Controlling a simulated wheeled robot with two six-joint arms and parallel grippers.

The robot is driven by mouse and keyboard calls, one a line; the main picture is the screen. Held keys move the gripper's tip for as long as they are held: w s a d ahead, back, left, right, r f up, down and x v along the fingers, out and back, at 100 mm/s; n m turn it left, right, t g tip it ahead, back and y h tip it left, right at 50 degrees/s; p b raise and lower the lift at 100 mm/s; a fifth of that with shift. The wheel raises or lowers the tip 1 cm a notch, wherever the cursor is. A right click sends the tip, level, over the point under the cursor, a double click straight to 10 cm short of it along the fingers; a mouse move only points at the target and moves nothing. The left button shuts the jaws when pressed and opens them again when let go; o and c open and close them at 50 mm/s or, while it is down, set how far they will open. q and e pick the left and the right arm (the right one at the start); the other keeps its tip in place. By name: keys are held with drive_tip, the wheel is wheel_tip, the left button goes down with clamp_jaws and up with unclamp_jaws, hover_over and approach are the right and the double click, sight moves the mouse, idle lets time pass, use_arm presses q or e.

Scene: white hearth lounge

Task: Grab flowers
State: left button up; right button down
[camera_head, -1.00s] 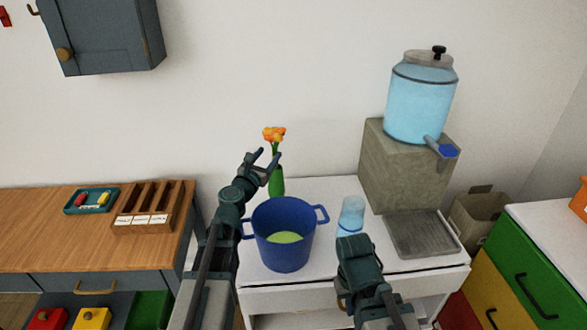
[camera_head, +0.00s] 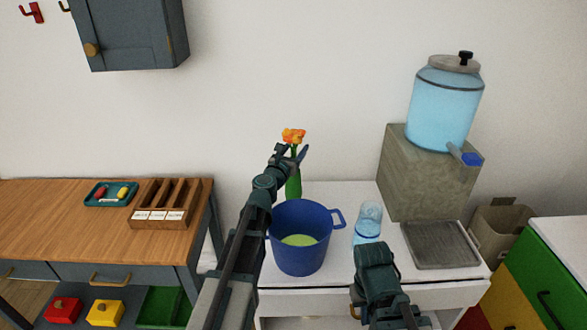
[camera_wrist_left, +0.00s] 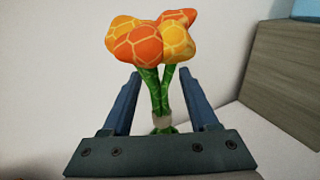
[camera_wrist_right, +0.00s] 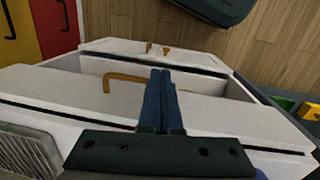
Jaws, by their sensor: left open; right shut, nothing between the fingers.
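Orange and yellow flowers (camera_head: 293,135) on green stems stand in a green vase (camera_head: 293,184) on the white table, behind the blue pot. In the left wrist view the flowers (camera_wrist_left: 152,42) rise upright with their stems (camera_wrist_left: 157,95) between the open fingers of my left gripper (camera_wrist_left: 160,100). In the head view my left gripper (camera_head: 291,152) is at the stems, just below the blooms. Whether its fingers touch the stems I cannot tell. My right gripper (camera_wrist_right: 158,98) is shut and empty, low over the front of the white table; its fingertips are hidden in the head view.
A blue pot (camera_head: 303,255) with green contents stands in front of the vase. A clear blue bottle (camera_head: 368,222) stands to its right. A water dispenser (camera_head: 443,105) sits on a stone block (camera_head: 420,178). A wooden desk (camera_head: 60,225) is at left.

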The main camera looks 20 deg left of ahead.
use_arm(q)
drive_tip(key=shift+w, duration=0.65)
drive_tip(key=shift+c, duration=0.3)
clamp_jaws()
idle(0.6)
